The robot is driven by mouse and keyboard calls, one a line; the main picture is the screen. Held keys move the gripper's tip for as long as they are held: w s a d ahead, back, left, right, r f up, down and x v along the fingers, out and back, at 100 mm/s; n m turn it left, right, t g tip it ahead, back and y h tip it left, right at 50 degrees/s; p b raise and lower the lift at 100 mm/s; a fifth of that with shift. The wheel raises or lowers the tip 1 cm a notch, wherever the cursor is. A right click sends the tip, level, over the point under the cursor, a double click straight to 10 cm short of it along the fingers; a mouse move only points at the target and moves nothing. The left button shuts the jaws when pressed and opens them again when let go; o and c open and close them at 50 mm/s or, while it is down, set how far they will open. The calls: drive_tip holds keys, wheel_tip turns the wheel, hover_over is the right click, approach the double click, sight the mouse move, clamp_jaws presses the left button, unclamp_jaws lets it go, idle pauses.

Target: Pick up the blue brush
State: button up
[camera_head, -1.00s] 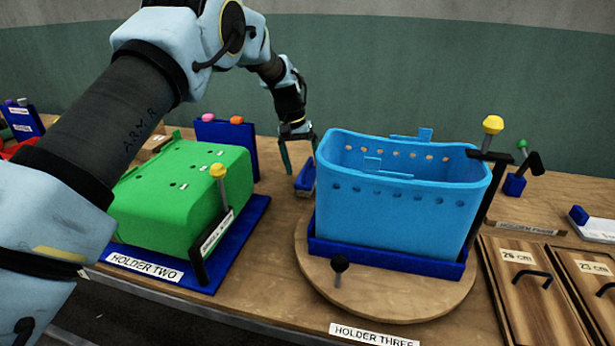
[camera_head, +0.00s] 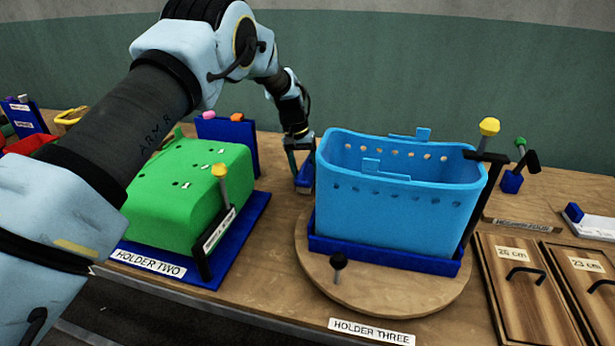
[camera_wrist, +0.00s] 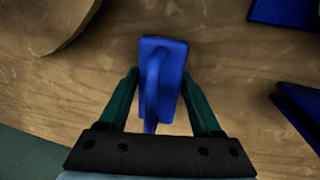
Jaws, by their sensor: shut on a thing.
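The blue brush (camera_head: 305,176) is on the wooden bench between the green block and the blue basket. In the wrist view the brush (camera_wrist: 172,75) shows from above, with a raised handle along its back. My gripper (camera_head: 299,158) is at the brush from above, and in the wrist view the green fingers of my gripper (camera_wrist: 162,88) stand on both sides of it, shut on it. The brush appears to be still at bench level; its underside is hidden.
A blue basket (camera_head: 395,205) in a blue holder on a round wooden base stands just right. A green block (camera_head: 185,190) in holder two stands left, with a blue upright panel (camera_head: 235,135) behind. Wooden boards (camera_head: 520,285) lie at the right.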

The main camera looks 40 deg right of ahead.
clamp_jaws()
wheel_tip(320, 180, up, 10)
drive_tip(key=b, duration=0.3)
drive_tip(key=shift+b, duration=0.35)
